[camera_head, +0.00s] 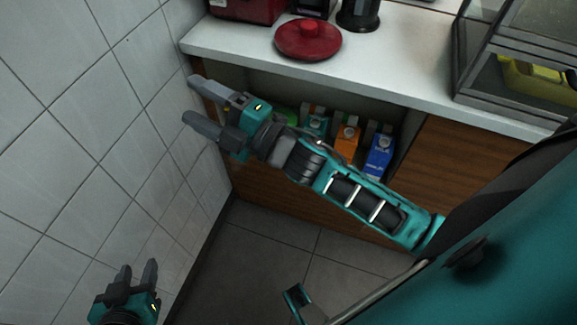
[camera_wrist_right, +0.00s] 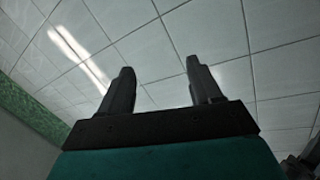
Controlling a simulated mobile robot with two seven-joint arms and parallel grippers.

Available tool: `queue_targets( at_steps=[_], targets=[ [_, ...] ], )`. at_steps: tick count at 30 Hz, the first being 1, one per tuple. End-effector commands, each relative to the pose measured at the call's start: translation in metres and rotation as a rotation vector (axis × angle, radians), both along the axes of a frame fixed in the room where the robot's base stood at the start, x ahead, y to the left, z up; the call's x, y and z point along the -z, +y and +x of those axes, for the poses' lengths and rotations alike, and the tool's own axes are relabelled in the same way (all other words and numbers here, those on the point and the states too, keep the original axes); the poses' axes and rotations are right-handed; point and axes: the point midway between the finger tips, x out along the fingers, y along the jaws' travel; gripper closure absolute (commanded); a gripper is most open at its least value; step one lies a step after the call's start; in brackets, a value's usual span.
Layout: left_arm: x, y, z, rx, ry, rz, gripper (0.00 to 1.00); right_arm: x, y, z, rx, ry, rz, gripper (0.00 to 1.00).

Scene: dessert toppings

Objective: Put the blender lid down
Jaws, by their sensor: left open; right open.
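The red round blender lid (camera_head: 290,45), knob up, lies flat on the white counter (camera_head: 400,73) near its front edge. My right gripper (camera_head: 190,99) is open and empty, left of and below the lid, apart from it and near the tiled wall. It also shows open in the right wrist view (camera_wrist_right: 158,84), with nothing between its fingers. My left gripper (camera_head: 139,264) is open and empty at the lower left, far from the lid.
A red appliance (camera_head: 245,9), cut off by the top edge, and a black container (camera_head: 358,16) stand behind the lid. A glass case (camera_head: 515,85) stands at the right. An open shelf below holds orange (camera_head: 347,143) and blue (camera_head: 379,155) cartons. A tiled wall (camera_head: 80,130) bounds the left.

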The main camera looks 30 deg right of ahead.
Motion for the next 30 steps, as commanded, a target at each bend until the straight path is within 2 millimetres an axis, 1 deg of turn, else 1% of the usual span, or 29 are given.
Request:
queue_targets(
  at_steps=[1, 2, 3, 4, 5, 6, 9, 12, 16, 24, 26, 30],
  targets=[
    [0.000, 0.000, 0.000, 0.000, 0.000, 0.000, 0.57, 0.032, -0.019, -0.008, 0.076, 0.206, 0.141, 0.36],
    [0.000, 0.000, 0.000, 0.001, 0.000, 0.001, 0.57, 0.051, -0.029, -0.014, 0.122, 0.321, 0.221, 0.36],
    [0.000, 0.000, 0.000, 0.001, 0.000, 0.001, 0.57, 0.076, -0.042, -0.024, 0.181, 0.468, 0.326, 0.36],
    [0.000, 0.000, 0.000, 0.001, 0.000, 0.001, 0.57, 0.094, -0.051, -0.032, 0.225, 0.570, 0.399, 0.36],
    [0.000, 0.000, 0.000, 0.001, 0.000, 0.001, 0.57, 0.111, -0.058, -0.043, 0.267, 0.667, 0.470, 0.36],
    [0.000, 0.000, 0.000, 0.001, 0.000, 0.001, 0.57, 0.132, -0.067, -0.057, 0.320, 0.782, 0.554, 0.36],
    [0.000, 0.001, 0.000, 0.001, 0.000, 0.002, 0.57, 0.172, -0.080, -0.093, 0.430, 1.009, 0.722, 0.36],
    [0.000, 0.001, 0.000, 0.001, -0.001, 0.003, 0.57, 0.194, -0.086, -0.117, 0.499, 1.142, 0.824, 0.36],
    [0.000, 0.001, 0.000, 0.001, -0.001, 0.003, 0.57, 0.203, -0.088, -0.130, 0.533, 1.204, 0.873, 0.36],
    [-0.002, 0.001, 0.000, 0.001, -0.001, 0.004, 0.57, 0.202, -0.088, -0.129, 0.532, 1.202, 0.870, 0.36],
    [-0.007, 0.002, 0.000, 0.001, -0.001, 0.004, 0.57, 0.198, -0.089, -0.130, 0.534, 1.202, 0.868, 0.36],
    [-0.028, 0.005, 0.000, -0.004, -0.010, 0.012, 0.57, 0.181, -0.094, -0.132, 0.544, 1.194, 0.864, 0.36]
  ],
)
